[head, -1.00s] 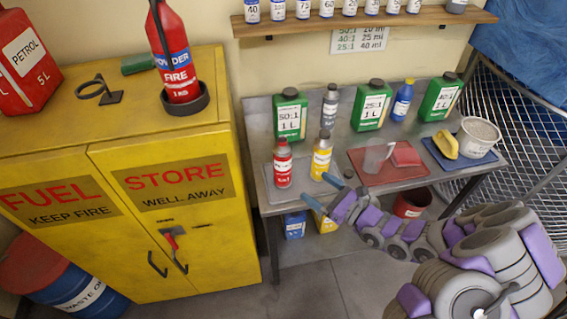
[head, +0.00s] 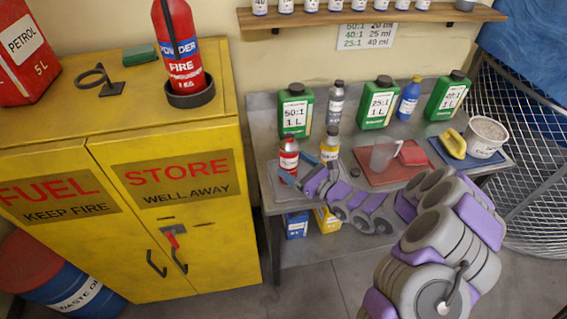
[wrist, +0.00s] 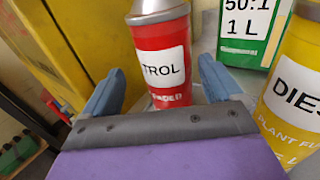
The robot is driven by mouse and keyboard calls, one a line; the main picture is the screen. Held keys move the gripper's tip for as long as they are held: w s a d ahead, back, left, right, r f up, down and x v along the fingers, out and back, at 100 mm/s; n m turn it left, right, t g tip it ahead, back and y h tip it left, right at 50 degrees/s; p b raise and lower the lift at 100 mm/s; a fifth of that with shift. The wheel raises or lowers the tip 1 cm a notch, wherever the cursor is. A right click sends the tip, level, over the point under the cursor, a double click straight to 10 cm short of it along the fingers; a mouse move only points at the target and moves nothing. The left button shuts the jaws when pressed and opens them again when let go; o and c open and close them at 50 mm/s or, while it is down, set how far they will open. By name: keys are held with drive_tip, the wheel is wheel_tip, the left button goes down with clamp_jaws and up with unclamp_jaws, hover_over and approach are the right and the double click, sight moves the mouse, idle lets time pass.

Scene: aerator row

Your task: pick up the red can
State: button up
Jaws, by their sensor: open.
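The red can (head: 288,156) stands upright near the front left of the metal bench, with a grey top and a white label. My gripper (head: 292,181) is open in front of it, at the can's lower part. In the wrist view the red can (wrist: 163,62) stands between and just beyond the two blue fingers of my gripper (wrist: 160,88), its label reading "TROL". The can's base is hidden behind the gripper's edge. I cannot tell whether either finger touches it.
A yellow diesel can (wrist: 297,90) stands close on the right of the red can. A green 50:1 jug (head: 295,112) is behind. The yellow fuel cabinet (head: 170,190) is to the left. A red mat (head: 375,172) with a clear jug lies to the right.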

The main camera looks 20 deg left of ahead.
sight(296, 155)
drive_tip(key=shift+w+d+r+b, duration=0.1)
drive_tip(key=shift+w+d+b, duration=0.2)
drive_tip(key=shift+d, duration=0.1)
drive_tip(key=x, duration=0.3)
drive_tip(key=b+x, duration=0.1)
drive_tip(key=x, duration=0.1)
drive_tip(key=shift+s+a+f, duration=0.2)
drive_tip(key=shift+a+f, duration=0.05)
drive_tip(key=shift+a, duration=0.2)
drive_tip(key=shift+d+r, duration=0.15)
drive_tip(key=shift+d, duration=0.45)
drive_tip(key=shift+d+r, duration=0.15)
drive_tip(key=shift+d, duration=0.45)
drive_tip(key=c, duration=0.5)
drive_tip(key=shift+c, duration=1.3)
drive_tip(key=shift+s+a+f, duration=0.1)
drive_tip(key=shift+a+f, duration=0.1)
drive_tip(key=shift+a, duration=0.6)
drive_tip(key=c, duration=0.4)
drive_tip(key=shift+d, duration=0.25)
drive_tip(key=shift+c, duration=0.3)
drive_tip(key=shift+r+p, duration=0.65)
drive_tip(key=shift+r, duration=1.25)
drive_tip(key=shift+d, duration=0.4)
drive_tip(key=s+d+r+p, duration=0.1)
drive_tip(key=s+d+p, duration=0.1)
drive_tip(key=s+d, duration=0.8)
drive_tip(key=shift+d+r+p, duration=0.2)
drive_tip(key=shift+d+p, duration=0.1)
drive_tip(key=shift+d, duration=0.4)
